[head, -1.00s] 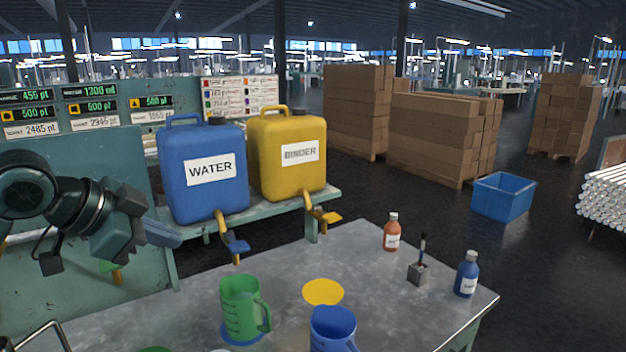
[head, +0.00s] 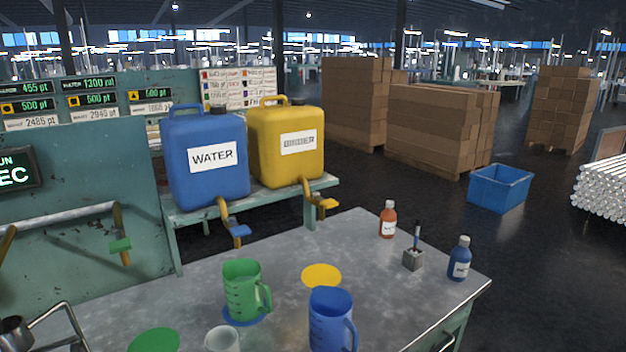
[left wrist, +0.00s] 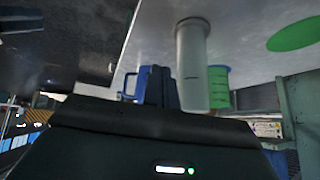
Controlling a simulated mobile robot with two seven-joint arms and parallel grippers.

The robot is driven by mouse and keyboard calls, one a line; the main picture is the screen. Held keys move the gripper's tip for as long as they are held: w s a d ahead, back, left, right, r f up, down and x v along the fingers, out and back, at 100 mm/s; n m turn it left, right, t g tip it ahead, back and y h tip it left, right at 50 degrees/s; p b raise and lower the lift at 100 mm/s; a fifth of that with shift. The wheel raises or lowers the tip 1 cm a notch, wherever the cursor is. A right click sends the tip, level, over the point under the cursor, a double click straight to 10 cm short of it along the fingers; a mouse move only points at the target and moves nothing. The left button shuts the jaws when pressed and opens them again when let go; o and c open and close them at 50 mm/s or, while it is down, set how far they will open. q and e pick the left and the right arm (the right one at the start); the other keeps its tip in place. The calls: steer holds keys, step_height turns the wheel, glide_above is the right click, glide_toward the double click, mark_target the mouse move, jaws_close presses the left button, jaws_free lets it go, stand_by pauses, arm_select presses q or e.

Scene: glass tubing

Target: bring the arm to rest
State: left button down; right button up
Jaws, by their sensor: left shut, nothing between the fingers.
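My left gripper (left wrist: 160,85) shows at the middle of the left wrist view, its dark fingers together and holding nothing. Its arm is out of the head view. The wrist picture is upside down, with the tabletop (head: 200,300) along its top. A green measuring jug (head: 241,290) stands on a blue disc, and also shows in the left wrist view (left wrist: 219,88). A blue jug (head: 329,322) stands to its right; it appears partly hidden behind the fingers in the wrist view. My right gripper is not in view.
A pale cylindrical vessel (head: 222,340) stands at the front edge, near a green disc (head: 154,341). A yellow disc (head: 321,275) lies bare. Bottles, orange (head: 388,222) and blue (head: 459,262), stand right. Water (head: 207,160) and binder (head: 286,150) canisters sit on a shelf behind.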

arm_select(q)
steer(key=s+a+f+n+g+y, duration=0.1)
steer(key=s+a+f+n+y, duration=0.2)
steer(key=s, duration=0.5)
steer(key=s+a+f+n+g+y, duration=0.1)
steer(key=s+a+f+n+g, duration=0.1)
steer(key=s+f+n, duration=0.35)
steer(key=w+d+f+m+t+h, duration=0.3)
steer(key=d+f+t, duration=0.3)
steer(key=f+t, duration=0.1)
steer(key=shift+w+f, duration=0.15)
steer(key=shift+w, duration=0.15)
steer(key=shift+d, duration=0.15)
